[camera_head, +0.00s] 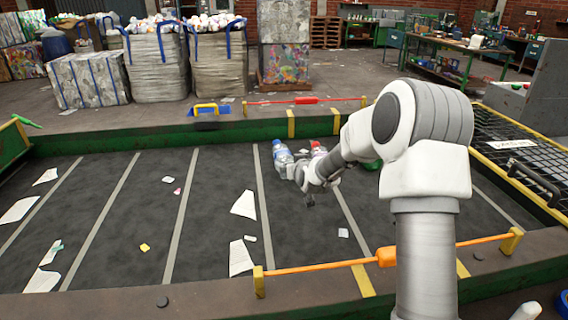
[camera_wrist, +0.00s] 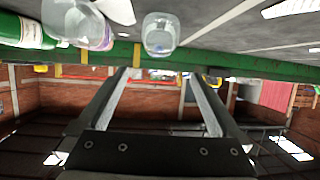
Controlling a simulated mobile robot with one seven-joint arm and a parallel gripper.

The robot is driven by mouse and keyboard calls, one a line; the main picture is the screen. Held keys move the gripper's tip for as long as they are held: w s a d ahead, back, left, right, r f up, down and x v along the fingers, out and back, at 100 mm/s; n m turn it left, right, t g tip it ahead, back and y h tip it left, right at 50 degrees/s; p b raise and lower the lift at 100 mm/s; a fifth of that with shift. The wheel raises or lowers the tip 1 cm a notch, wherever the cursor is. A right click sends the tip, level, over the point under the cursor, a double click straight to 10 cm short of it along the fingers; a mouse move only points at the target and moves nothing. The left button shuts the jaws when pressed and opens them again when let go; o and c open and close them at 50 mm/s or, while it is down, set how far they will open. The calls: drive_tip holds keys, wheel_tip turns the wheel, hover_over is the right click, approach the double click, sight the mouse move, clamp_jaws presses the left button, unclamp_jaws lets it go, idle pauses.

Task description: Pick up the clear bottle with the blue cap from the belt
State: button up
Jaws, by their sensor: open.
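The clear bottle with the blue cap (camera_head: 281,155) lies on the dark belt near its far edge in the head view, its lower part close to my gripper. My gripper (camera_head: 309,196) is low over the belt, just in front of it, and open. In the wrist view, which is upside down, my two fingers (camera_wrist: 164,76) are spread with nothing between them. A clear bottle (camera_wrist: 160,36) shows beyond the fingertips, apart from them; its cap is not clear there, so I cannot be sure it is the same bottle.
A bottle with a red cap (camera_head: 316,147) lies just right, partly behind my arm. Another clear bottle (camera_wrist: 80,24) and a green bottle (camera_wrist: 22,31) lie close by. Paper scraps (camera_head: 243,204) dot the belt. The green side wall (camera_head: 190,133) borders its far edge.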

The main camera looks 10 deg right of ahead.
sight(285, 159)
drive_tip(key=x, duration=1.1)
drive_tip(key=shift+w+d+f+b, duration=0.15)
drive_tip(key=shift+w+f+b, duration=0.15)
drive_tip(key=shift+f, duration=0.15)
drive_tip(key=shift+w+f, duration=0.2)
drive_tip(key=shift+w, duration=0.35)
drive_tip(key=c, duration=1.2)
